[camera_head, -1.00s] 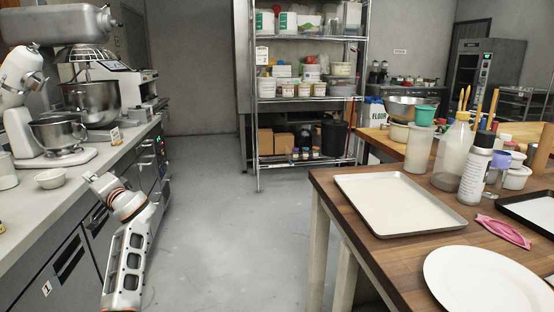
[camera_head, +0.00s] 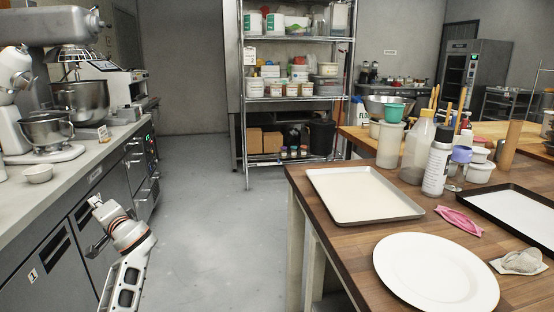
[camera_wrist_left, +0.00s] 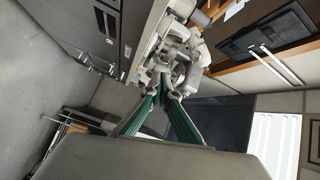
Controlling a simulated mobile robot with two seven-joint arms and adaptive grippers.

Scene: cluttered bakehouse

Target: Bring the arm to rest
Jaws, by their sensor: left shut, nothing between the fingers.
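The gripper is shut with nothing held. My right gripper is not in view.
The left counter (camera_head: 75,175) carries stand mixers and a small white bowl (camera_head: 38,173). The wooden table (camera_head: 340,235) at right holds a baking tray (camera_head: 405,210), a white plate (camera_head: 436,274) and bottles. Grey floor (camera_head: 220,230) between them is clear. A wire shelf (camera_head: 297,99) stands behind.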

